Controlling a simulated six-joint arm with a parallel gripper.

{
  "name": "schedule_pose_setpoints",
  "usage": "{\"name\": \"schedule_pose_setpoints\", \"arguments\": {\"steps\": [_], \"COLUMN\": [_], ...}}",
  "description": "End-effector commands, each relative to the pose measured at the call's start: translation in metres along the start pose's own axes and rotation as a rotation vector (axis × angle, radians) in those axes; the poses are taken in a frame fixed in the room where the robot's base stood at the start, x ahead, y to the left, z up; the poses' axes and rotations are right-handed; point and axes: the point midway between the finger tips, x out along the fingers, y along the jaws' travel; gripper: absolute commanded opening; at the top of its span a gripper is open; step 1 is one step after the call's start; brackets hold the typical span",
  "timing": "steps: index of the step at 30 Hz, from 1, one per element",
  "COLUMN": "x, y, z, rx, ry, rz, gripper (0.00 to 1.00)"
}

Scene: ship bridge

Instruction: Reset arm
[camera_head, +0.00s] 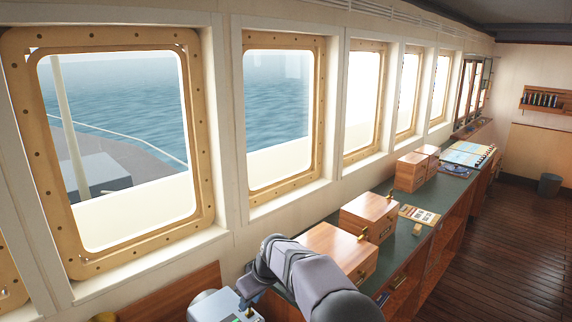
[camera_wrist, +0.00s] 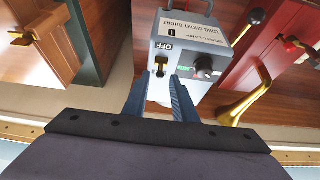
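My arm reaches over the green-topped counter in the head view, with my gripper (camera_wrist: 157,88) over a grey signal lamp box (camera_head: 208,308). In the wrist view the gripper's two blue-grey fingers are apart, with nothing seen held between them. The box (camera_wrist: 215,55) lies just past the fingertips; it bears a label, the word OFF, a small brass toggle switch (camera_wrist: 161,66) and a dark knob (camera_wrist: 203,66). The toggle stands in line with the gap between the fingers, beside the OFF mark. I cannot tell whether a fingertip touches the box.
Several wooden boxes, including a near one (camera_head: 337,250) and a middle one (camera_head: 368,215), stand along the counter (camera_head: 405,233) under the windows. Wooden floor (camera_head: 500,255) is clear at right.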

Motion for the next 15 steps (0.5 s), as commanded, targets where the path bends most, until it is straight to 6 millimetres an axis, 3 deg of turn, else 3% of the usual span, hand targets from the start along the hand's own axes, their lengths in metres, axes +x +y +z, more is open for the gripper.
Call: {"name": "schedule_pose_setpoints", "arguments": {"steps": [6,15], "x": [0.016,0.021], "y": [0.000,0.000], "z": [0.000,0.000], "rx": [0.000,0.000], "ry": [0.001,0.001], "rz": [0.000,0.000], "gripper": [0.25,0.25]}}
